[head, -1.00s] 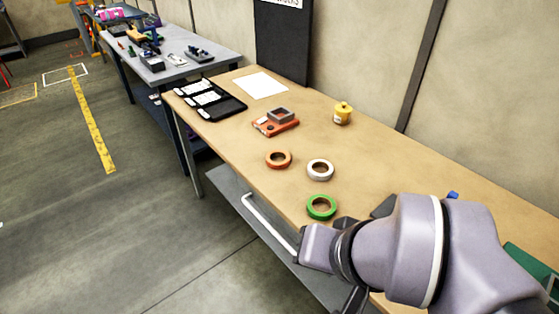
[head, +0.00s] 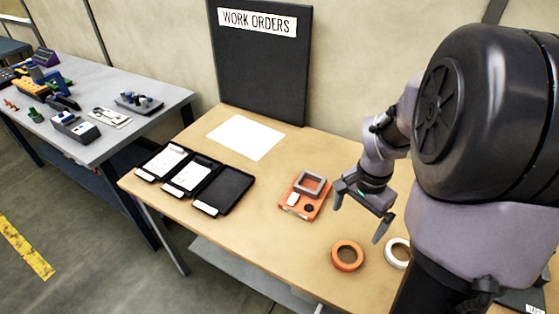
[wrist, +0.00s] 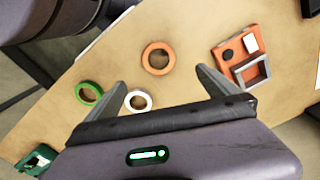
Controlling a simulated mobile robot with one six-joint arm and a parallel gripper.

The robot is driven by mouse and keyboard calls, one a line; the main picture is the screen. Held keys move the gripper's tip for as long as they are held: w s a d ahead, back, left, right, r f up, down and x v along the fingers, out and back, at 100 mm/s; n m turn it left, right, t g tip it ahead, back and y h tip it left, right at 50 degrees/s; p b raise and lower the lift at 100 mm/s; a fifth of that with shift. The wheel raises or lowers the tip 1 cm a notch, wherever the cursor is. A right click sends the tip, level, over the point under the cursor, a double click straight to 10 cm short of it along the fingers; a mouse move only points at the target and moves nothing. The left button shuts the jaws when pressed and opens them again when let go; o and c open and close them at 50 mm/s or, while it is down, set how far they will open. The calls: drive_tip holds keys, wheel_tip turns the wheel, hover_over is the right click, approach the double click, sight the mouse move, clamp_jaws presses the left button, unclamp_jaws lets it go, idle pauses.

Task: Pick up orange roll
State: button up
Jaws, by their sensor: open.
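The orange roll (head: 347,256) is a flat ring lying on the wooden table, near its front edge in the head view. In the wrist view the orange roll (wrist: 158,58) lies beyond the fingertips, between their lines. My gripper (head: 358,215) is open and empty above the table, up and to the right of the roll in the head view. Its two fingers also show in the wrist view (wrist: 162,80), spread apart. It does not touch the roll.
A white roll (head: 397,252) lies right of the orange one, partly hidden by my arm. A green roll (wrist: 88,93) shows in the wrist view. An orange device with a grey frame (head: 306,194) sits nearby. Black trays (head: 222,192) and white paper (head: 245,137) lie left.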

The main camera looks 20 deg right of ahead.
drive_tip(key=b, duration=0.5)
hover_over(345, 259)
drive_tip(key=f, duration=1.2)
drive_tip(key=shift+s+a+f, duration=0.1)
drive_tip(key=shift+s+f, duration=0.05)
drive_tip(key=shift+s, duration=0.05)
drive_tip(key=f+b, duration=0.1)
drive_tip(key=f, duration=0.1)
drive_tip(key=f+b, duration=0.1)
drive_tip(key=f, duration=0.2)
drive_tip(key=shift+w+f+b, duration=0.2)
drive_tip(key=shift+f+b, duration=0.1)
drive_tip(key=shift+b, duration=0.1)
drive_tip(key=shift+r, duration=0.15)
drive_tip(key=shift+c, duration=0.4)
drive_tip(key=c, duration=1.4)
drive_tip(key=shift+r, duration=0.1)
